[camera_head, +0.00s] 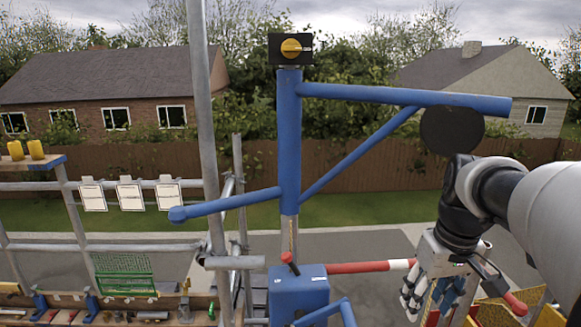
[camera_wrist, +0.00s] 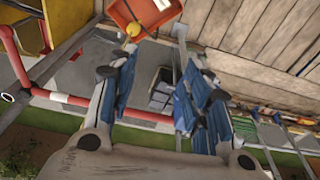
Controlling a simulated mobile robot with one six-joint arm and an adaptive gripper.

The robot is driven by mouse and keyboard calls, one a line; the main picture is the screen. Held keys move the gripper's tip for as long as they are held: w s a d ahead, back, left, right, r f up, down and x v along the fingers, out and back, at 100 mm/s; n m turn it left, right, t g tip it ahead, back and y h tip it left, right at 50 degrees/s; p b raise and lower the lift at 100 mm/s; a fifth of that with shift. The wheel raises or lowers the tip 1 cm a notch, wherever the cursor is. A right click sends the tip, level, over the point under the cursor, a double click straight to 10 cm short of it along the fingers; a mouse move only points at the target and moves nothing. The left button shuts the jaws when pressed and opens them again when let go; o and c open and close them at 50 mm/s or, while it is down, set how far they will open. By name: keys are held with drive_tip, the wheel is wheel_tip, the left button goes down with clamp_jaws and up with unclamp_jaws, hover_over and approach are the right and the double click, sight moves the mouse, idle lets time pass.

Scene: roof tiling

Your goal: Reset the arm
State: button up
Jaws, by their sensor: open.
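My arm comes in from the right edge in the head view and bends downward. My gripper (camera_head: 436,306) hangs at its end, in the lower right, fingers pointing down. In the wrist view my gripper (camera_wrist: 158,85) shows two blue-padded fingers set wide apart, with nothing held between them. Beyond the gap I see the ground far below and a grey block-like stack (camera_wrist: 163,90).
A red-and-white bar (camera_head: 370,267) runs close to my gripper. A tool bench (camera_head: 70,298) is at lower left. An orange-red container (camera_wrist: 142,14) and wooden planks (camera_wrist: 260,50) show in the wrist view.

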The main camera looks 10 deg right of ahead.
drive_tip(key=s+a+f+t+b, duration=0.1)
drive_tip(key=s+a+f, duration=0.1)
drive_tip(key=s+a, duration=0.6)
drive_tip(key=s+a+f+t+b, duration=0.1)
drive_tip(key=s+a+f+t, duration=0.1)
drive_tip(key=s+a, duration=0.6)
drive_tip(key=shift+f, duration=0.75)
